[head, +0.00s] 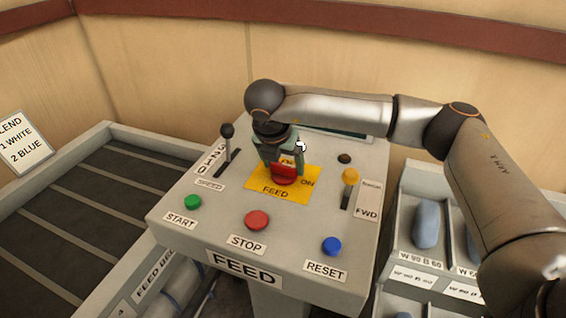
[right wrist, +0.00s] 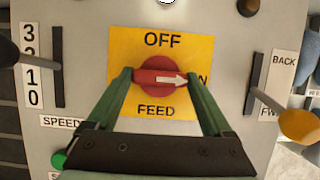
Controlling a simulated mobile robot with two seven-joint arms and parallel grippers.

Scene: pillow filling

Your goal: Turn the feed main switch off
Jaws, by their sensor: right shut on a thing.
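The feed main switch is a red rotary knob (head: 285,174) on a yellow plate (head: 262,189) marked OFF, ON and FEED. In the right wrist view the red knob (right wrist: 152,78) lies sideways, and its white arrow points right at the partly hidden ON. OFF stands at the top of the yellow plate (right wrist: 190,45). My right gripper (head: 284,168) comes down over the knob from above. Its green fingers are shut on the two ends of the knob's bar. The left gripper is in neither view.
The sloped grey panel (head: 172,209) also has a black speed lever (head: 228,143), a yellow-knobbed lever (head: 350,177), a green START button (head: 192,202), a red STOP button (head: 257,220) and a blue RESET button (head: 332,246). A conveyor lies left; bins stand right.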

